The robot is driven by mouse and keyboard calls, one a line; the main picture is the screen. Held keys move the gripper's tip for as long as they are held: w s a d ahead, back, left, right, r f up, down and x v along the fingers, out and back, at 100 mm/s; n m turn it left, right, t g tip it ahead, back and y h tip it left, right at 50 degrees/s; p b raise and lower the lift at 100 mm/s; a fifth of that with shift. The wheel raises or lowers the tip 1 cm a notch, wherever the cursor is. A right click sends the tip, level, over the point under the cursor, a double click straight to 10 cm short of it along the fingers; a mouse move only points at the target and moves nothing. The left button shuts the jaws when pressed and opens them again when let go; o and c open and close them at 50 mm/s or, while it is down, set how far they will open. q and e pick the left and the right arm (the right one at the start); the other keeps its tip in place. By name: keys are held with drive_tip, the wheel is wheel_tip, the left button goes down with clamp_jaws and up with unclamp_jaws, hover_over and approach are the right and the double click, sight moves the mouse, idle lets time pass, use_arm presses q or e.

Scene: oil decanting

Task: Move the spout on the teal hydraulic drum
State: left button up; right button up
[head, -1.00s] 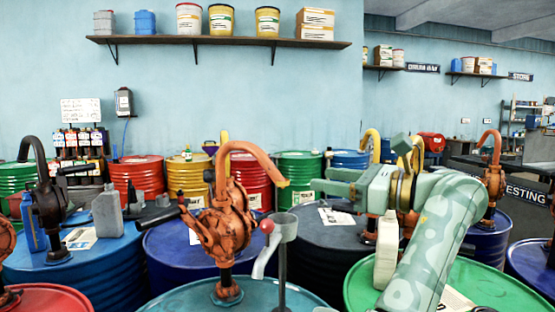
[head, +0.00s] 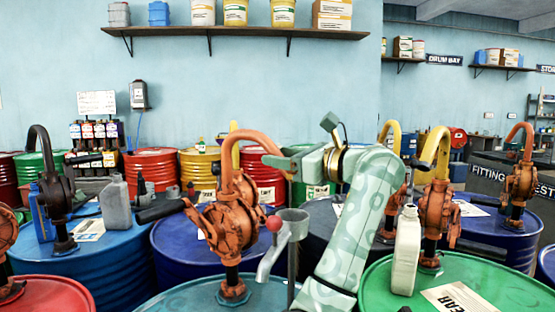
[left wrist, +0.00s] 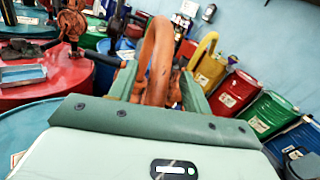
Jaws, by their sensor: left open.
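The teal drum (head: 190,298) stands at the bottom centre of the head view, its lower part cut off. An orange rotary pump (head: 228,220) is upright on it, with a curved orange spout (head: 248,140) arching to the right. My left gripper (head: 280,160) is open at the spout's outlet end, its fingers reaching in from the right and hiding part of the tip. In the left wrist view the orange spout (left wrist: 157,60) stands between the two open green fingers; whether they touch it I cannot tell. My right gripper is not in view.
A white bottle (head: 405,250) is on the green drum (head: 470,275) at right. Blue drums (head: 110,255) and other pumps (head: 437,205) crowd around. A wall shelf (head: 235,33) runs behind.

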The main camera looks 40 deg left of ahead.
use_arm(q)
drive_tip(key=shift+s+a, duration=0.1)
drive_tip(key=shift+a, duration=0.85)
clamp_jaws()
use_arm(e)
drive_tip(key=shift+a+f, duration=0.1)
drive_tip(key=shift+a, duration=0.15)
use_arm(q)
drive_tip(key=shift+s, duration=0.15)
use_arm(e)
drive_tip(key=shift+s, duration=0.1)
